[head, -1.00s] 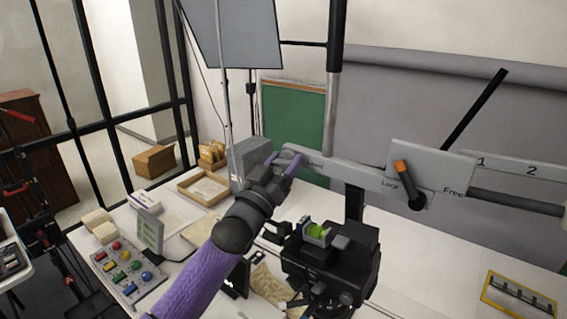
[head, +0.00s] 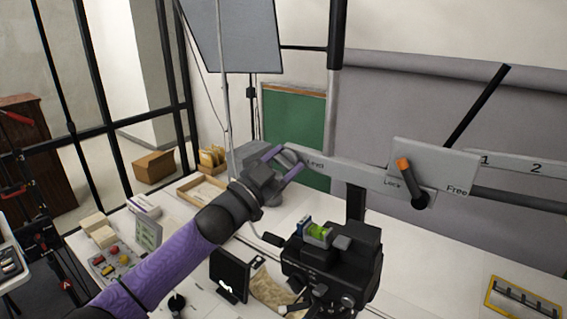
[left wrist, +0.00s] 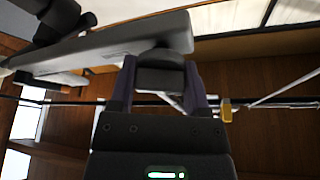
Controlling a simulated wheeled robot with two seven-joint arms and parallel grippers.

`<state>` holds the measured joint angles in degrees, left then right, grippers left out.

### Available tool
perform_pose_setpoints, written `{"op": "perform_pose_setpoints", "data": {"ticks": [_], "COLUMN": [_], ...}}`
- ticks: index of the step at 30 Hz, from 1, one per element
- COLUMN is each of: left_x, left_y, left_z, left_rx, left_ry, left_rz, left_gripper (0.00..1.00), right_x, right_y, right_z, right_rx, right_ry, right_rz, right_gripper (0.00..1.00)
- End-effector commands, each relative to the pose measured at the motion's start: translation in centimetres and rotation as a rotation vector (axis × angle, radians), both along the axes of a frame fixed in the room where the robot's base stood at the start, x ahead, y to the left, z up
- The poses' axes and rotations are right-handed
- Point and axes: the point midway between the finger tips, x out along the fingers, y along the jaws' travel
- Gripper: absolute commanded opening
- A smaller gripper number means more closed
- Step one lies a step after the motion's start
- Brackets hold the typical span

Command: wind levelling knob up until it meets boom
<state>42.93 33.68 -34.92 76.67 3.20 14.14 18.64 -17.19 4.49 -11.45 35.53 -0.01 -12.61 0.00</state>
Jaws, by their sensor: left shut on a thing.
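The pale grey boom (head: 345,172) runs across the head view, with "Level" printed near its left end. In the left wrist view its rounded end (left wrist: 120,42) passes above the knob. The dark levelling knob (left wrist: 160,76) sits under that end, between my left gripper's purple fingers (left wrist: 160,88). A short neck shows between knob and boom; I cannot tell if they touch. In the head view my left gripper (head: 285,162) is at the boom's left end, shut on the knob, which is mostly hidden there. My right gripper is out of view.
A lock lever with an orange tip (head: 404,165) is on the "Lock/Free" plate. A black camera-like device with a green bubble level (head: 318,232) is below the boom. A tray (head: 203,188) and a button panel (head: 120,262) are on the white table.

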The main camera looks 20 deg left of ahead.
Motion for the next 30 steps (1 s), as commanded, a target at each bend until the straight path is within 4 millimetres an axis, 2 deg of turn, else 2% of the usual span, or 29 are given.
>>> {"op": "perform_pose_setpoints", "data": {"ticks": [9, 22, 23, 27, 30], "left_x": [0.0, -0.01, -0.02, -0.01, 0.0], "left_y": [-0.03, -0.05, -0.05, -0.03, -0.03], "left_z": [-0.01, -0.03, -0.03, -0.02, -0.01], "left_rx": [0.08, 0.088, 0.088, 0.088, 0.088], "left_ry": [-0.029, -0.031, -0.031, -0.032, -0.032], "left_rz": [-0.001, -0.001, -0.001, 0.0, 0.0], "left_gripper": [0.02, 0.02, 0.63, 0.93, 0.96], "right_x": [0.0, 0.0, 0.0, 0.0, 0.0], "right_y": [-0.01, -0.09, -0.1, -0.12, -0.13], "right_z": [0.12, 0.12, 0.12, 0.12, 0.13], "right_rx": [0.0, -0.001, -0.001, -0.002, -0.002], "right_ry": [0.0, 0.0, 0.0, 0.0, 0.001], "right_rz": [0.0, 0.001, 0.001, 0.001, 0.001], "right_gripper": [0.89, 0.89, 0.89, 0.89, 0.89]}}
